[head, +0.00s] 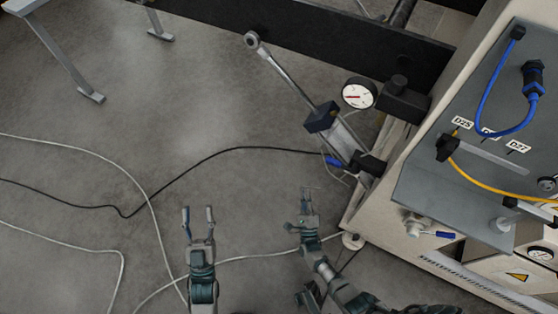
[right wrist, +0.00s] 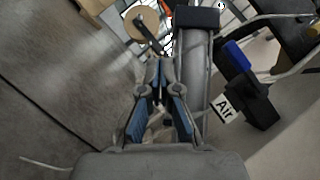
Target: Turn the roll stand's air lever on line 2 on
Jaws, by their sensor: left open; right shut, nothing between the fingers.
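The air lever (head: 332,160) is a small blue handle by the lower end of a pneumatic cylinder (head: 347,140). In the right wrist view the blue lever (right wrist: 237,55) sits on a black valve body (right wrist: 252,102), beside a white tag (right wrist: 225,107) reading "Air". No line number is readable there. My right gripper (head: 309,190) is shut and empty, below and left of the lever in the head view. In the right wrist view its fingertips (right wrist: 159,68) are left of the cylinder and apart from the lever. My left gripper (head: 198,210) is open and empty over the floor.
A round gauge (head: 358,94) stands beside the cylinder. A grey panel (head: 425,180) with blue and yellow cables is at the right, with another blue-handled valve (head: 444,234) below it. Cables (head: 150,205) cross the floor. Open floor lies left.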

